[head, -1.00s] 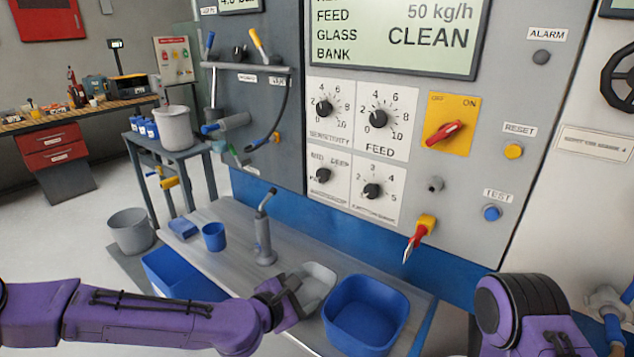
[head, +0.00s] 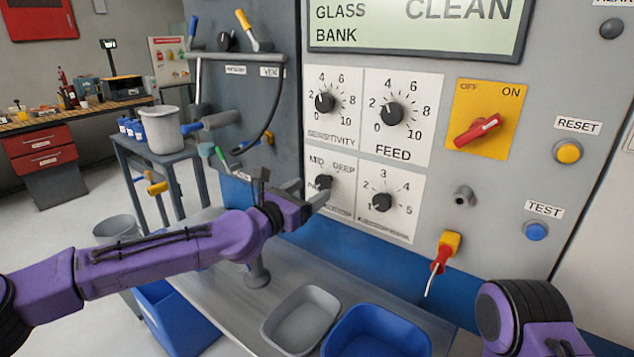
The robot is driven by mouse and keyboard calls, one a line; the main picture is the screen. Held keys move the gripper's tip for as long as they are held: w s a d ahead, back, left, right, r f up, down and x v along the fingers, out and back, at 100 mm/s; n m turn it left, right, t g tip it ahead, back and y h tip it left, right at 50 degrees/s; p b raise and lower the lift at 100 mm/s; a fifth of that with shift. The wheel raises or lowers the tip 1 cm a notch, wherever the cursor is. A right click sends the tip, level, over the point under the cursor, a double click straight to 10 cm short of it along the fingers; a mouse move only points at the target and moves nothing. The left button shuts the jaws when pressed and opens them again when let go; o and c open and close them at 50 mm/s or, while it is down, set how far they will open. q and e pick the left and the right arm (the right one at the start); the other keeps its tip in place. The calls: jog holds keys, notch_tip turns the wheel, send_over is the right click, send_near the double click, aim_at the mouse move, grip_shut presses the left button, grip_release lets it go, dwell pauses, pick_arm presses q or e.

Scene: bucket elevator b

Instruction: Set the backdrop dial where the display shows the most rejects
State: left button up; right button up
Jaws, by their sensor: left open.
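The backdrop dial (head: 324,181) is a small black knob on a white plate marked MID and DEEP, in the lower left of a group of dials. My left gripper (head: 309,192) is open, with its fingertips close by the dial's left and lower side. I cannot tell whether they touch it. The fingers hide part of the plate's labels, and the dial's pointer is unclear. The display (head: 414,32) above shows GLASS BANK and CLEAN; its upper lines are cut off. My right gripper is out of view; only part of that arm shows.
Close by are the sensitivity dial (head: 325,102), feed dial (head: 391,113) and a numbered dial (head: 381,202). A red switch (head: 478,131), reset button (head: 568,152) and test button (head: 536,231) are to the right. A grey tray (head: 300,319) and blue bin (head: 376,334) stand below.

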aim_at(321, 184)
pick_arm(q)
jog(key=x, duration=0.4)
jog(key=shift+w+a+f+p, duration=0.15)
jog(key=shift+f+p, duration=0.05)
jog(key=shift+p, duration=0.1)
jog(key=shift+r, duration=0.1)
jog(key=c, duration=1.1)
jog(key=shift+o, duration=0.2)
